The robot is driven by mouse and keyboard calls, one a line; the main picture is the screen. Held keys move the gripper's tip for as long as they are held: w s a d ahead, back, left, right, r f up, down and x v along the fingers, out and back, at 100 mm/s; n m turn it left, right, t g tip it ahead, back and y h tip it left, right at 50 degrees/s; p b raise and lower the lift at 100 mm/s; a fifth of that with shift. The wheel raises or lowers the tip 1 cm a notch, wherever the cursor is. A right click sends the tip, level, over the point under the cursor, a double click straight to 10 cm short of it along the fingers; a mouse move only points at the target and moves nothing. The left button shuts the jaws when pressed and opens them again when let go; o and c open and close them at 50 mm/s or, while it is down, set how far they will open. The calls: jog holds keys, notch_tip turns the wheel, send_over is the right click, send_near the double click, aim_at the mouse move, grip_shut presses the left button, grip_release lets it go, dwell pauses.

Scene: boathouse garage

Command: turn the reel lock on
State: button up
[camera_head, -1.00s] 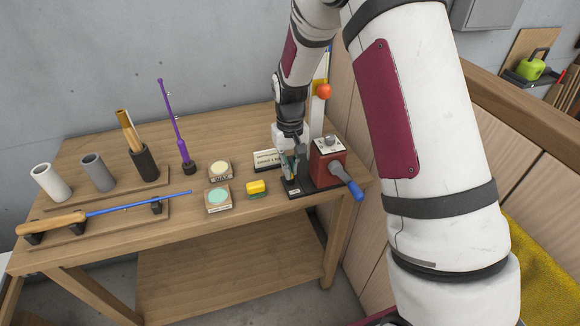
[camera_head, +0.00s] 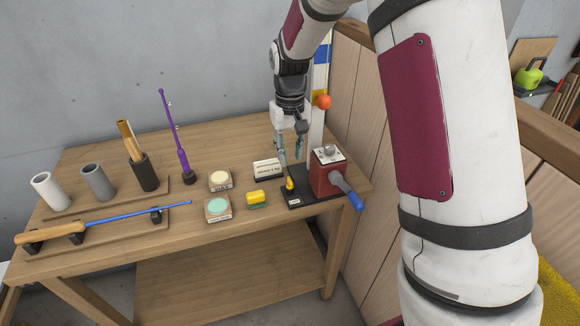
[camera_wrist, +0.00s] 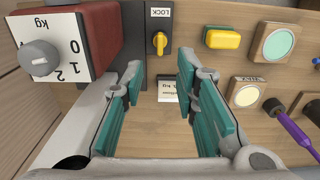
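The reel lock is a small yellow knob (camera_head: 290,184) on the black base plate (camera_head: 318,198) beside the red reel box (camera_head: 322,178). In the wrist view the yellow knob (camera_wrist: 160,42) sits just below a white LOCK label (camera_wrist: 161,12), its long handle lying roughly along the picture's vertical. My gripper (camera_head: 290,160) is above and behind the knob, apart from it. In the wrist view my gripper (camera_wrist: 160,80) is open, with teal finger pads wide apart and nothing between them.
The reel box has a blue-ended crank (camera_head: 350,190) and a dial face (camera_wrist: 55,60). A post with an orange ball (camera_head: 323,102) stands behind.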

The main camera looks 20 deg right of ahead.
jog(key=shift+r, duration=1.65)
jog(key=s+r+t, duration=0.3)
jog(key=s+r, duration=1.1)
jog(key=s+r+t, duration=0.2)
jog(key=s, duration=1.2)
jog(key=shift+s, duration=0.35)
